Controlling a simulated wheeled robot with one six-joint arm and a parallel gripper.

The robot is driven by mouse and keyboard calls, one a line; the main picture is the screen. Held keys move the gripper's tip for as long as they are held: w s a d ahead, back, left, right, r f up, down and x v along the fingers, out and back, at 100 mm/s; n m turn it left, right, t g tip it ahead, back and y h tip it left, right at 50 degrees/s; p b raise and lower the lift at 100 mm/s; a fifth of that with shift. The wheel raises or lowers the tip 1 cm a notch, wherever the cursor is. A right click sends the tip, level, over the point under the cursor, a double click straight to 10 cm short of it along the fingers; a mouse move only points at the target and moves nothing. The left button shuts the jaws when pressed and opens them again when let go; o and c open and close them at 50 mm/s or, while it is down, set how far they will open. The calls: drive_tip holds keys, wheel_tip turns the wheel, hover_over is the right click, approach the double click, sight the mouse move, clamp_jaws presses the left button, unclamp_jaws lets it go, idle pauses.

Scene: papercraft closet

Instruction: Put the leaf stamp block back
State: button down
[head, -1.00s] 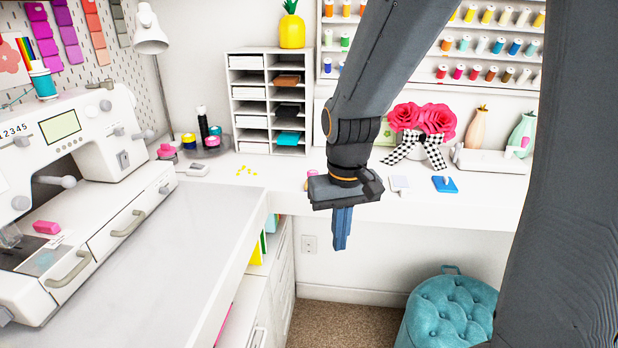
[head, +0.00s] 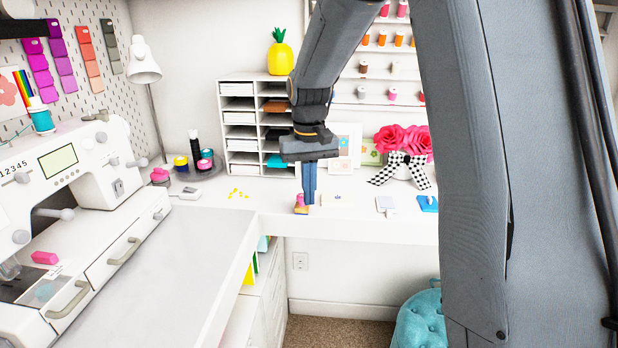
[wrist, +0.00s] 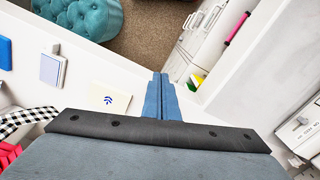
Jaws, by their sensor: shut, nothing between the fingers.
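A small stamp block (head: 300,203) with a pink top and a tan base stands on the white desk in the head view. No leaf mark can be made out on it. My gripper (head: 309,201) points down just right of the block, its blue fingers together and empty. I cannot tell whether they touch the block. In the wrist view my gripper (wrist: 161,78) shows closed fingers, and the block is not visible. A cream card (wrist: 100,98) with a blue curved print lies beside the fingers.
A blue pad (head: 428,203) and a pale grey pad (head: 385,204) lie on the desk to the right. White paper cubbies (head: 240,128) stand behind. A teal stool (head: 420,318) is below the desk.

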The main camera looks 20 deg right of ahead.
sight(302, 203)
drive_tip(key=w+f+p, duration=0.2)
drive_tip(key=w+f, duration=0.2)
drive_tip(key=shift+f, duration=0.25)
drive_tip(key=shift+d, duration=0.1)
